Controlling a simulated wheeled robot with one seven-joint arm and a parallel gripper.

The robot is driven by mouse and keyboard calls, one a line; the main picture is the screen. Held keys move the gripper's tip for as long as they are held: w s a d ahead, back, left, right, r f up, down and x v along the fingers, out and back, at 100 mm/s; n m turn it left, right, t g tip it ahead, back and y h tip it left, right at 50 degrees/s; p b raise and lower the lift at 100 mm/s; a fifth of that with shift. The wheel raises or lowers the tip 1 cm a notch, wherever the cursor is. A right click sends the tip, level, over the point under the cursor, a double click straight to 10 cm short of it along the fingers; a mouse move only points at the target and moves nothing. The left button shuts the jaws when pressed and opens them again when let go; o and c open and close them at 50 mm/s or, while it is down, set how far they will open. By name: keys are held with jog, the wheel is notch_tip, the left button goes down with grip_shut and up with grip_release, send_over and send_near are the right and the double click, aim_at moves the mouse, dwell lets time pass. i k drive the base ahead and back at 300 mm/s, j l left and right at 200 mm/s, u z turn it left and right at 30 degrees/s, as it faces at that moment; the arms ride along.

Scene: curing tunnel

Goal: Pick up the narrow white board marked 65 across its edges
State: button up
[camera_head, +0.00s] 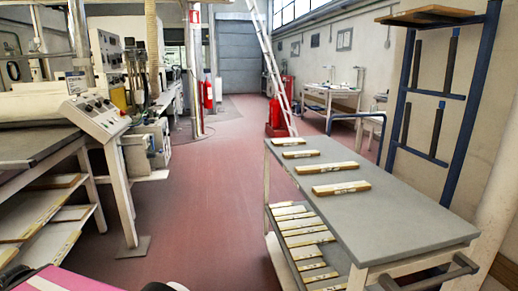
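Several narrow boards lie spaced apart in a row on the grey top of a trolley table (400,220) at the right. The nearest board (341,188) has a light tan top and dark marks on its pale edge. Behind it lie a second board (333,166), a third board (300,154) and a small far board (288,141). Several pale boards (308,238) lie side by side on the trolley's lower shelf, partly hidden by its top. The marks are too small to read, so I cannot tell which board is marked 65. My gripper is not in view.
A blue rack (444,100) stands behind the trolley. At left, a machine bench (40,145) has boards on its lower shelves (35,215). Red floor (190,215) lies open between them. A ladder (275,70) and red extinguishers (208,95) stand farther back.

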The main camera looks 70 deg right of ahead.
aim_at(294, 141)
jog(key=z, duration=1.65)
jog(key=k+j+z, duration=0.1)
jog(key=z, duration=0.3)
jog(key=k+z, duration=0.35)
jog(key=z, duration=0.75)
jog(key=i+j+z, duration=0.15)
jog(key=z, duration=0.2)
jog(key=i+j+z, duration=0.1)
jog(key=j+z, duration=0.3)
jog(key=i+j+z, duration=0.1)
jog(key=j+z, duration=0.25)
jog(key=l, duration=0.1)
